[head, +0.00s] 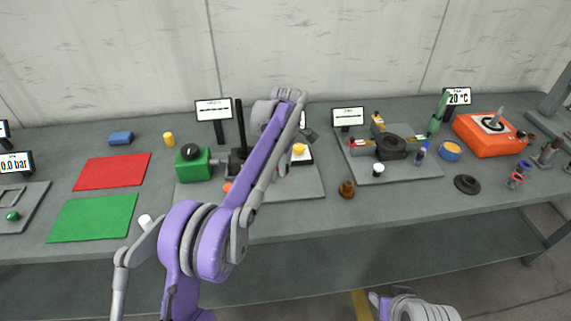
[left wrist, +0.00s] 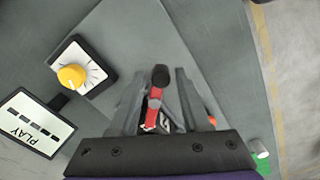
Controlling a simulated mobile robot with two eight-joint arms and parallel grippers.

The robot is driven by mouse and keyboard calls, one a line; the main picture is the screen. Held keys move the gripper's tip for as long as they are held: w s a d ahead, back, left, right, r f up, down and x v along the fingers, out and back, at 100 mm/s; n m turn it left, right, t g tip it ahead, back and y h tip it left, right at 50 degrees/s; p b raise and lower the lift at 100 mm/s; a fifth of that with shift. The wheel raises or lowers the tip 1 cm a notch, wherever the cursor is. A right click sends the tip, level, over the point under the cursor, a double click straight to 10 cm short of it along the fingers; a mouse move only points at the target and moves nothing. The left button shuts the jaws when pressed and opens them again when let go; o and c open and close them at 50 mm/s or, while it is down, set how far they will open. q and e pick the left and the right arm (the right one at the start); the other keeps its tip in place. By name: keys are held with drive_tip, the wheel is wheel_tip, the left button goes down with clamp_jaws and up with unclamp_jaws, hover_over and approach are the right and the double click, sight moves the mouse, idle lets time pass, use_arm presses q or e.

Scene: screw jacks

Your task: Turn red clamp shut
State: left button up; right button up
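The red clamp (left wrist: 155,97) shows in the left wrist view as a red handle with a dark rounded tip. My left gripper (left wrist: 161,74) is open, with one finger on each side of the handle. Gaps show between the fingers and the red part, so it does not look gripped. The clamp's lower part is partly hidden by the gripper's palm. In the head view my left arm covers the clamp and the fingers. My right gripper's fingers are not visible.
A dial with a yellow knob (left wrist: 72,76) and a PLAY display (left wrist: 33,122) stand beside the clamp. A green block (head: 194,165) is left of my arm. Another fixture with a black round part (head: 391,147) and an orange box (head: 489,134) stand right.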

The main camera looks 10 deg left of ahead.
use_arm(q)
drive_tip(key=shift+o, duration=0.5)
wheel_tip(320, 180, up, 11)
drive_tip(key=p, duration=0.1)
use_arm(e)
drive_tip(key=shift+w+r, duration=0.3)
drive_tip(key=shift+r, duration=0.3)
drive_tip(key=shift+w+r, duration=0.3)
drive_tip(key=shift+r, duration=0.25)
use_arm(q)
drive_tip(key=shift+f, duration=0.1)
